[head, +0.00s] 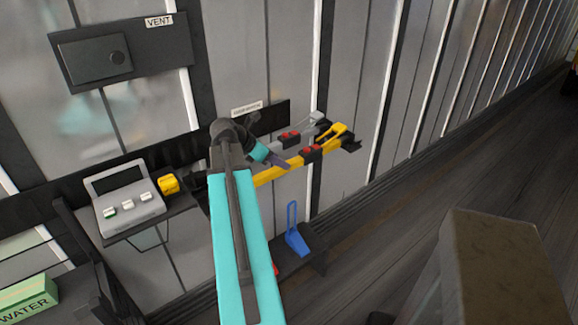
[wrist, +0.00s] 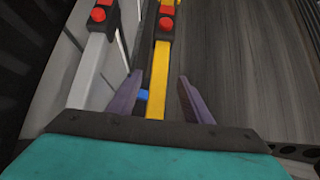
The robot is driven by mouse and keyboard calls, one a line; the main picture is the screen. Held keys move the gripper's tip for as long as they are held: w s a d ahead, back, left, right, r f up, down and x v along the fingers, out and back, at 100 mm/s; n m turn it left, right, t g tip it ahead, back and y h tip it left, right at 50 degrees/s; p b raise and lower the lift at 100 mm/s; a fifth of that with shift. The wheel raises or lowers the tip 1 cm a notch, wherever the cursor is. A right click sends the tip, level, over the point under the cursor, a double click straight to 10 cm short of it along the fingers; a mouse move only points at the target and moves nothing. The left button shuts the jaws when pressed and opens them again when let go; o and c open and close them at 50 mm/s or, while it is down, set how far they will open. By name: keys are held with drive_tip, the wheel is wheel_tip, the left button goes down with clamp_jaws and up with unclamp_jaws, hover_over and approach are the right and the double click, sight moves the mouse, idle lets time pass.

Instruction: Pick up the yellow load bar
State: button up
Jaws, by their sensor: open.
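The yellow load bar (head: 275,174) lies along a wall rack in the head view, with red buttons on a dark block (head: 311,153) on it. It also shows in the wrist view (wrist: 159,75), running up the middle of the picture. My gripper (wrist: 158,92) is open in the wrist view, with one purple finger on each side of the bar. The left finger looks closer to the bar than the right one. In the head view my gripper (head: 282,162) is at the bar, and my arm hides the bar's left part. I cannot tell whether the fingers touch it.
A grey bar (wrist: 89,70) with red buttons runs parallel, just left of the yellow one. A blue object (head: 296,232) stands below the rack. A control box (head: 128,202) and a yellow item (head: 168,184) sit on the left shelf.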

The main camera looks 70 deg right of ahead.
drive_tip(key=shift+d, duration=0.1)
drive_tip(key=shift+p+x, duration=0.75)
drive_tip(key=shift+x, duration=1.8)
clamp_jaws()
